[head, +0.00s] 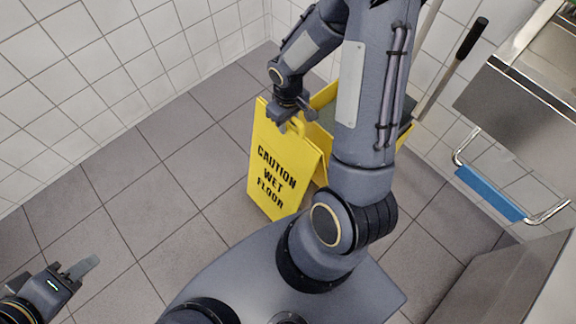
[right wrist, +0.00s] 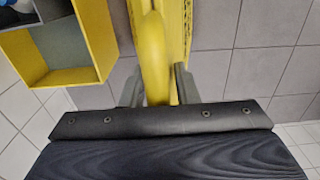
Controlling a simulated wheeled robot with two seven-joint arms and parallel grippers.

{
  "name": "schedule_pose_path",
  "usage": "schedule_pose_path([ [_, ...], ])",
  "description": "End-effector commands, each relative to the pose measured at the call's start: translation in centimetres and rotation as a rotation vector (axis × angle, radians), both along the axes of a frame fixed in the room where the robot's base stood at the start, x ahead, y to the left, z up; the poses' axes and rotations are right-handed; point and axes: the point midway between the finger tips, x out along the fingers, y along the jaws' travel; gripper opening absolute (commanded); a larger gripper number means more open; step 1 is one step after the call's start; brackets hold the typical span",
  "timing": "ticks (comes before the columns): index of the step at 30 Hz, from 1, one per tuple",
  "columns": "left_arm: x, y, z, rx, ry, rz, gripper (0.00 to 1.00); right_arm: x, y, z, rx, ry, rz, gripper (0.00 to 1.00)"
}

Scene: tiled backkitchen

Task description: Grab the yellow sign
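The yellow "Caution wet floor" sign (head: 274,169) stands upright on the grey floor tiles, folded out in an A shape, in the middle of the head view. My right gripper (head: 292,111) is at the top of the sign, by its handle. In the right wrist view the yellow handle (right wrist: 154,55) runs between the two fingers of my right gripper (right wrist: 158,86). The fingers look spread on either side of it; firm contact does not show. My right arm hides part of the sign's right side. My left gripper (head: 78,268) is at lower left, far from the sign and empty.
A yellow cart or bin (head: 322,98) stands behind the sign; its open box (right wrist: 62,55) shows in the right wrist view. A black-handled pole (head: 471,38) leans there. A steel unit with a blue-grip rail (head: 490,194) is at right. Floor at left is clear.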

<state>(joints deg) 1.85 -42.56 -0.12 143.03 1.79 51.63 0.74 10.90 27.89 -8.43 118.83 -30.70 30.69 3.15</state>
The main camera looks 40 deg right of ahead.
Motion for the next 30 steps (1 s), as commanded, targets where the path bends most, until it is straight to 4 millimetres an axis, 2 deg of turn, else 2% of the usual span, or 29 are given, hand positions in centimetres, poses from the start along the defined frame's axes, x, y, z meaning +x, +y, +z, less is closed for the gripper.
schedule_pose_path([
  [1, 0.00, 0.00, 0.00, 0.000, 0.000, 0.000, 0.36, 0.00, 0.01, 0.01, 0.000, 0.000, 0.000, 0.21],
  [6, 0.00, 0.00, 0.00, 0.000, 0.000, 0.000, 0.36, 0.00, 0.01, 0.01, 0.000, 0.000, 0.000, 0.00],
  [30, 0.00, 0.00, 0.00, 0.000, 0.000, 0.000, 0.36, 0.00, 0.01, 0.02, 0.000, 0.000, 0.000, 0.00],
])
